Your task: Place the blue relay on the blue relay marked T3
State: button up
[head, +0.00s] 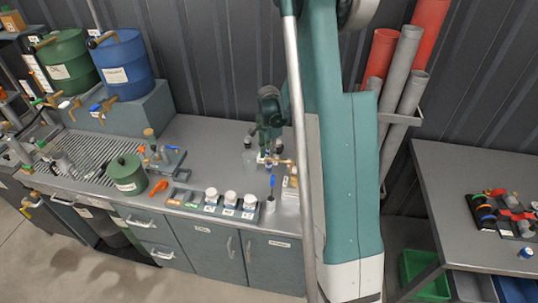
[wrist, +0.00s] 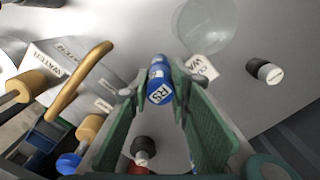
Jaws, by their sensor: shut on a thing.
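My gripper (head: 267,150) is low over the grey bench at its back right in the head view. In the wrist view its green fingers (wrist: 158,82) are shut on a blue relay (wrist: 158,64). A small patch of blue (head: 268,164) shows below the gripper in the head view. No label clearly reading T3 is visible.
Brass taps (wrist: 82,78) and printed label plates stand left of the fingers in the wrist view. A clear beaker (wrist: 207,28) and a black-and-white cylinder (wrist: 264,71) are at the right. White-lidded jars (head: 230,198) stand in a front tray. My arm hides the bench's right end.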

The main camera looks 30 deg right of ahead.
jog(key=shift+f, duration=0.15)
jog(key=o, duration=0.9)
jog(key=shift+r, duration=6.15)
